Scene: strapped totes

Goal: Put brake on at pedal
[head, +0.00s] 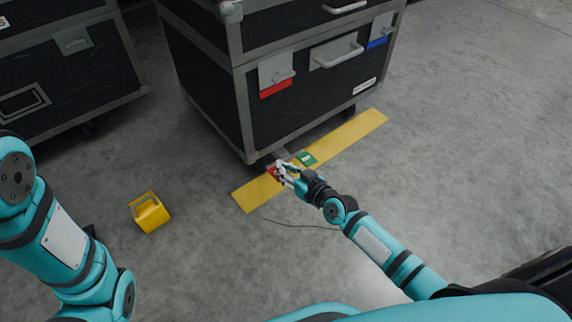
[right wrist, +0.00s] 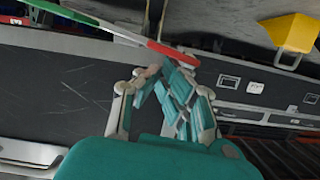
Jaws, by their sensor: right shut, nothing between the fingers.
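A brake pedal sits low at the front corner of a black strapped tote (head: 310,105). Its red end (head: 272,171) is by the left corner and its green end (head: 307,158) is farther right. The right wrist view shows the pedal as a bar with a red part (right wrist: 172,52) and a green part (right wrist: 38,12). My right gripper (head: 280,166) is shut and empty, its fingertips right at the red end. They also show in the right wrist view (right wrist: 154,72). I cannot tell whether they touch it. The fingers partly hide the pedal. My left gripper is out of view.
A yellow strip (head: 345,133) lies on the floor under the tote's front edge. A yellow block with a handle (head: 150,213) stands on the floor to the left. A thin dark cable (head: 295,224) lies nearby. Another black case (head: 65,80) stands at left. Floor at right is clear.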

